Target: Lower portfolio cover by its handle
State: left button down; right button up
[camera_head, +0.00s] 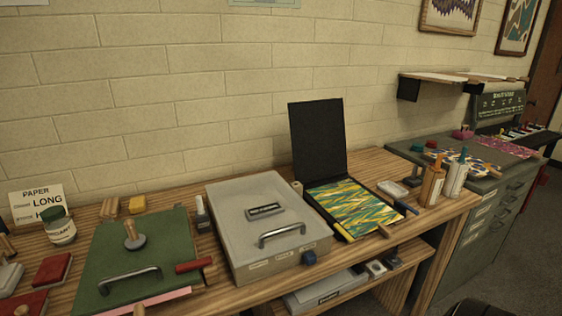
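A black portfolio (318,140) stands open on the wooden bench, its cover upright near the wall. A green and yellow marbled sheet (356,207) lies in its flat lower half. I cannot make out a handle on the black cover. A grey lidded case (262,190) is left of it, with a metal handle (282,234) at its front. A green board (165,240) lies further left, with a knob (133,237), a metal handle (130,277) and a pink edge beneath. Neither of my grippers is in view.
The wooden bench (460,207) holds orange and white bottles (433,182) at the right and a jar (60,226) at the left. A dark green cabinet (487,215) stands beyond it. A wall shelf (450,78) hangs above. The lower shelf holds a grey box (325,293).

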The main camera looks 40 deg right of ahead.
aim_at(317, 128)
jog(key=z, duration=1.6)
